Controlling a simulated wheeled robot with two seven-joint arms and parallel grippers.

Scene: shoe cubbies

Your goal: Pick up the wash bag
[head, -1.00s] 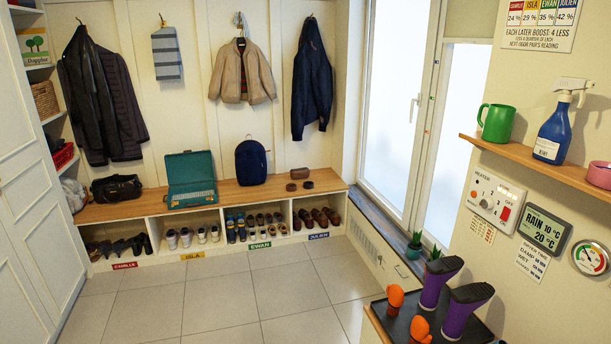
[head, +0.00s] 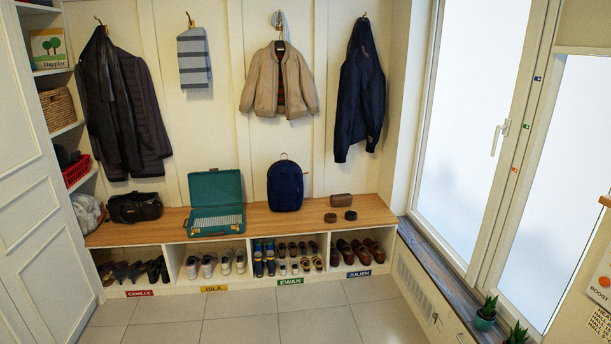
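A small brown zip-type pouch (head: 341,200), which looks like the wash bag, lies on the right part of the wooden bench top (head: 240,218).
An open teal case (head: 215,203) and a black bag (head: 135,207) sit further left on the bench. Shoe cubbies lie below it. Coats hang above. The tiled floor (head: 280,330) in front is clear. Small potted plants (head: 485,315) stand on the right sill.

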